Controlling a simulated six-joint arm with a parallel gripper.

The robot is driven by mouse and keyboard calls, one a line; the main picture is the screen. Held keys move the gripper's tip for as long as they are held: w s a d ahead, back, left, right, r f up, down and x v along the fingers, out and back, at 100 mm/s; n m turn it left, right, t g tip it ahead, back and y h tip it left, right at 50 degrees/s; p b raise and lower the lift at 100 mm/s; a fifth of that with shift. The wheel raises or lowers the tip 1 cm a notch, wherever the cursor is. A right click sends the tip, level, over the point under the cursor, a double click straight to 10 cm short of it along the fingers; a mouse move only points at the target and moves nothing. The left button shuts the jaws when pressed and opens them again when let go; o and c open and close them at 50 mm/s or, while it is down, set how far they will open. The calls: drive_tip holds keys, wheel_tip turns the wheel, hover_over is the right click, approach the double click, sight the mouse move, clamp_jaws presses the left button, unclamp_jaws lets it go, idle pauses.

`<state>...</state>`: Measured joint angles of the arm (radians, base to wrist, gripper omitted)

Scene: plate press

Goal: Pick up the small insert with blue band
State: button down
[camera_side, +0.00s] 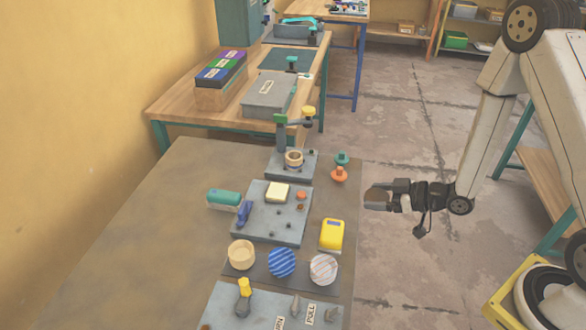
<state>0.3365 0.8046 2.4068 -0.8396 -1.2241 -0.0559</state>
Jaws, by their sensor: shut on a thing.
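My gripper (377,197) is out at the right, just past the table's right edge, with its fingers pointing left. It is shut on a small brown thing (376,195), mostly covered by the fingers. I see no blue band on it and cannot tell whether it is the insert. On a dark mat at the front of the table (160,215) stand a plain cream round piece (241,254), a blue striped round piece (281,262) and a pale round piece with thin orange stripes (323,268).
A grey plate (250,233) holds a cream block (278,192). Behind it stands a small press (282,140) with a ring at its base. A yellow device (331,235), orange knob (339,174) and green knob (342,158) are near the right edge.

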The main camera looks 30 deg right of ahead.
drive_tip(key=shift+s+r, duration=0.25)
drive_tip(key=shift+s, duration=0.3)
drive_tip(key=shift+w, duration=0.1)
